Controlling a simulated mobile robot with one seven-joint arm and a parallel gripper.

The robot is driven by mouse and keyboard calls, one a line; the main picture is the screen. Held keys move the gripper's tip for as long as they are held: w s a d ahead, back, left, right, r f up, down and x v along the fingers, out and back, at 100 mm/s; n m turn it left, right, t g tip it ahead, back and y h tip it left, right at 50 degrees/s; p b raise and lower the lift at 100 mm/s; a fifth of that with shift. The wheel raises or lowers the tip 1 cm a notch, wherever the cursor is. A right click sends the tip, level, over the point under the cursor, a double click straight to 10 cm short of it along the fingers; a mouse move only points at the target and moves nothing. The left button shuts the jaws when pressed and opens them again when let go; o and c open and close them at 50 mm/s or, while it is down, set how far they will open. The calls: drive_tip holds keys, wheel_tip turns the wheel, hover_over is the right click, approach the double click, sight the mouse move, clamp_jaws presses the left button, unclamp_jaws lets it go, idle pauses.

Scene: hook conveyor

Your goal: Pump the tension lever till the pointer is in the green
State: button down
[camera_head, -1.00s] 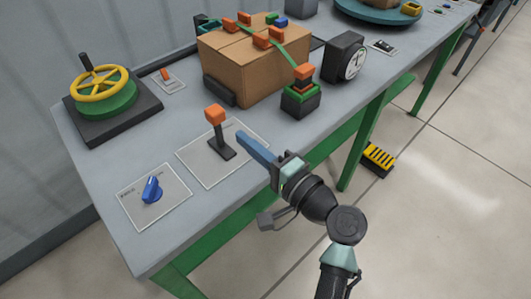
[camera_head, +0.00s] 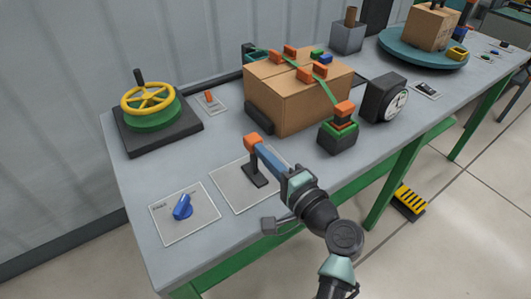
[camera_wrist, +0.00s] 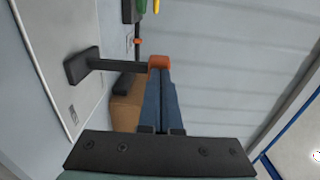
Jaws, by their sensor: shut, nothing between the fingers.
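An upright lever with a dark stem and an orange knob (camera_head: 252,141) stands on a pale plate at the front of the bench. My gripper (camera_head: 261,148) has its blue fingers shut and empty, with their tips at the knob's right side. In the wrist view the shut fingertips (camera_wrist: 160,76) overlap the orange knob (camera_wrist: 159,62), and I cannot tell whether they press on it. A white-faced dial gauge (camera_head: 397,104) stands behind, to the right; its pointer and any green zone are too small to read.
A cardboard box (camera_head: 298,95) with a green strap sits behind the lever, beside a black-green block with an orange top (camera_head: 339,132). A yellow handwheel (camera_head: 148,98) is at left. A blue knob (camera_head: 182,207) is front left. A yellow-black pedal (camera_head: 409,201) is on the floor.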

sight(249, 135)
drive_tip(key=p, duration=0.2)
drive_tip(key=w+a+r+g+p, duration=0.1)
drive_tip(key=shift+r+h+p, duration=0.3)
drive_tip(key=shift+p, duration=0.1)
drive_tip(key=p, duration=0.2)
drive_tip(key=w+a+g+h+p, duration=0.1)
drive_tip(key=p, duration=0.1)
drive_tip(key=shift+w+r, duration=0.2)
drive_tip(key=shift+w, duration=0.05)
drive_tip(key=shift+w+a+f+g+h+p, duration=0.1)
drive_tip(key=shift+w+a+g+h+p, duration=0.5)
drive_tip(key=shift+p, duration=0.6)
drive_tip(key=shift+w+a+f+g+p, duration=0.1)
drive_tip(key=shift+w+f+g+p, duration=0.2)
drive_tip(key=shift+g, duration=0.2)
drive_tip(key=shift+w+a+f, duration=0.15)
drive_tip(key=shift+w+a, duration=0.1)
drive_tip(key=shift+w, duration=0.15)
drive_tip(key=shift+r, duration=0.25)
